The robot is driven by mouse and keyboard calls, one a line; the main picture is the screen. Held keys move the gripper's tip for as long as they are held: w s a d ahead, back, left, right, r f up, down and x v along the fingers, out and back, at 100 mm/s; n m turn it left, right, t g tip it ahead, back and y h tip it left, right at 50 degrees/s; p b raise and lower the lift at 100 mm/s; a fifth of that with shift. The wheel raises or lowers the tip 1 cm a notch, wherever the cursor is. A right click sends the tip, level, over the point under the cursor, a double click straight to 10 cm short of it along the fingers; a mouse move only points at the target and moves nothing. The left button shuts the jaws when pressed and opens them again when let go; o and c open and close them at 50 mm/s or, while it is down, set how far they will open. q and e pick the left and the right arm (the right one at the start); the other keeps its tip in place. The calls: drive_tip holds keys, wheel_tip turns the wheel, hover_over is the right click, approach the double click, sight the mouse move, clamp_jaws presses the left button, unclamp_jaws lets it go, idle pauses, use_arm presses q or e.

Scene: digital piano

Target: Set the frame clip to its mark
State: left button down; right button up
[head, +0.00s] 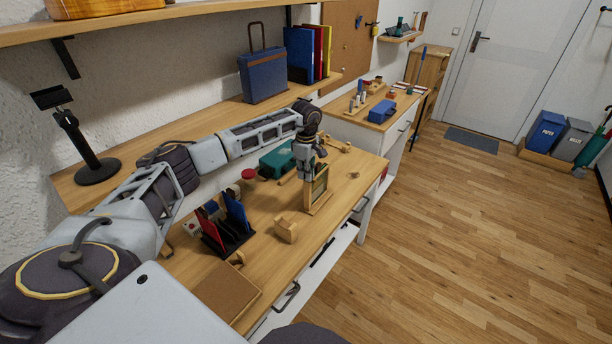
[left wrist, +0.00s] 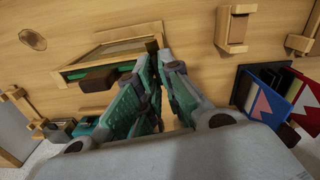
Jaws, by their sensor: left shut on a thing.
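A wooden frame (head: 319,190) with a green inner panel stands on the workbench (head: 335,225). My left gripper (head: 309,177) reaches down beside the frame's upper edge. In the left wrist view the left fingertips (left wrist: 163,56) close at one corner of the frame (left wrist: 118,48), on a small dark piece (left wrist: 153,46) that seems to be the frame clip. The fingers hide most of it. A dark brown block (left wrist: 97,80) lies along the frame's near edge in that view. I cannot make out the mark. My right gripper is not in view.
A black rack (head: 222,238) with blue and red items and a wooden holder (head: 286,229) stand nearer on the bench. A teal case (head: 278,159) and a red round object (head: 249,174) lie behind. The bench front edge is close to the frame.

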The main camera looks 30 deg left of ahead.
use_arm(q)
drive_tip(key=shift+m, duration=0.7)
drive_tip(key=c, duration=1.6)
unclamp_jaws()
drive_tip(key=shift+r, duration=0.6)
wheel_tip(320, 180, up, 11)
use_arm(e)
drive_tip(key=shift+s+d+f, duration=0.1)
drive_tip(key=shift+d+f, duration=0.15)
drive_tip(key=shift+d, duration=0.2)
